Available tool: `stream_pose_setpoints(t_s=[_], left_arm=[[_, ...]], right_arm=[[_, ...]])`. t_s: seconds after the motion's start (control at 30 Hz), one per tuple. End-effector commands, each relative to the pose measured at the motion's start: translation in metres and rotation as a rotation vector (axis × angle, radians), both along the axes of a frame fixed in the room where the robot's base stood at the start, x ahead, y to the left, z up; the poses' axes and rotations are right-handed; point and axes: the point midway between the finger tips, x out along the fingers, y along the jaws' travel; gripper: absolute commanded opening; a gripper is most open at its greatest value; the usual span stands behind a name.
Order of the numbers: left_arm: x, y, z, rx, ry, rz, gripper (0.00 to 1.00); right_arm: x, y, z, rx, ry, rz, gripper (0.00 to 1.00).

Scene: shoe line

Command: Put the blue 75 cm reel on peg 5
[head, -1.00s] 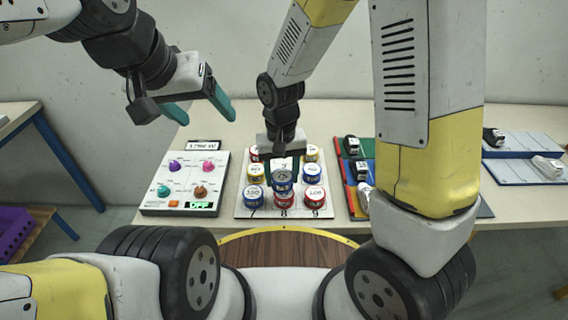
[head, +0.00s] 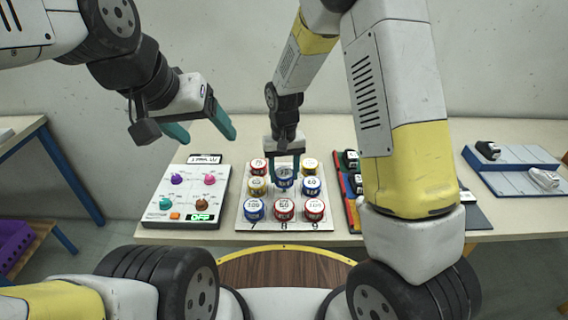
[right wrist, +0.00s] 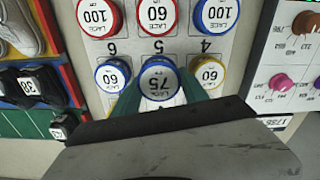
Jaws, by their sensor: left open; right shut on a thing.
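The blue 75 reel (head: 284,178) is between the fingers of my right gripper (head: 285,172). It also shows in the right wrist view (right wrist: 159,80), label up. It is in the middle column of the peg board (head: 240,222), at the middle row, by the printed 5 (right wrist: 158,47). The peg under it is hidden, and I cannot tell whether the reel is seated or held just above. A yellow 60 reel (right wrist: 208,73) and a blue 60 reel (right wrist: 113,75) flank it. My left gripper (head: 205,135) is open and empty, above the table's left part.
Front-row reels are blue (head: 254,209), red (head: 284,209) and red (head: 314,210). A red reel (head: 258,166) and a yellow reel (head: 310,165) stand behind. A knob panel (head: 185,195) is left; coloured trays (head: 353,190) with shoes are right.

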Motion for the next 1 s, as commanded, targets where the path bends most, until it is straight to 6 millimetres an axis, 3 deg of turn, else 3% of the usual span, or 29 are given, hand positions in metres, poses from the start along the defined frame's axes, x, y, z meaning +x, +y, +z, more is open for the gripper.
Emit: stream_pose_setpoints(t_s=[0.17, 0.4, 1.0], left_arm=[[0.0, 0.0, 0.0, 0.0, 0.0, 0.0, 0.73], [0.0, 0.0, 0.0, 0.0, 0.0, 0.0, 0.73], [0.0, 0.0, 0.0, 0.0, 0.0, 0.0, 0.73]], right_arm=[[0.013, 0.0, -0.002, 0.0, 0.001, -0.002, 0.11], [0.011, 0.0, -0.036, -0.001, 0.001, 0.0, 0.11], [0.01, 0.0, -0.047, -0.001, 0.001, 0.0, 0.11]])
